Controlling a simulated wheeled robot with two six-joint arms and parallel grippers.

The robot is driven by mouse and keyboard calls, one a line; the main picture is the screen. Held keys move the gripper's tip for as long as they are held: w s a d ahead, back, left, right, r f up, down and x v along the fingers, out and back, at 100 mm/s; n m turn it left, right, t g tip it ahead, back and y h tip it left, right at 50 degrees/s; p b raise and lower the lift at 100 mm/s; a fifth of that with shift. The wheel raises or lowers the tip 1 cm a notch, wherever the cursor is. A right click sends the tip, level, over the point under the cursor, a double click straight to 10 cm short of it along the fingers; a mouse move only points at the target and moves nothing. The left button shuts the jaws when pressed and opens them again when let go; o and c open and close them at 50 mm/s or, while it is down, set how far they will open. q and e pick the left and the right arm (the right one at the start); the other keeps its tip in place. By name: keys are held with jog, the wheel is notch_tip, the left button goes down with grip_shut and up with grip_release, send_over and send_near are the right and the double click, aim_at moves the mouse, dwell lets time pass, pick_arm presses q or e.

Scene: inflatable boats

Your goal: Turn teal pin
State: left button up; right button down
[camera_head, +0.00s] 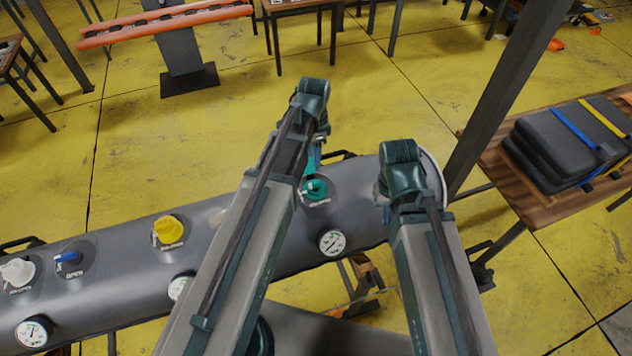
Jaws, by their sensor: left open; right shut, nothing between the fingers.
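The teal pin (314,189) stands on the upper side of a grey inflatable tube (120,268), towards its right end. My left gripper (314,158) is open just above and behind the pin, its fingers pointing down towards it. The fingers are small and partly covered by my wrist, so I cannot tell whether they touch the pin. My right gripper (386,190) is shut and empty over the right end of the tube, mostly hidden by its own wrist.
A yellow pin (168,229), a blue pin (68,258) and a white pin (18,271) stand further left on the tube. A gauge (332,243) sits below the teal pin. A dark post (515,85) and wooden table (540,205) are at right.

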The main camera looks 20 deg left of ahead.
aim_at(314, 183)
pick_arm(q)
notch_tip(314, 183, down, 13)
jog(key=b, duration=1.2)
jog(key=shift+r, duration=0.2)
grip_shut()
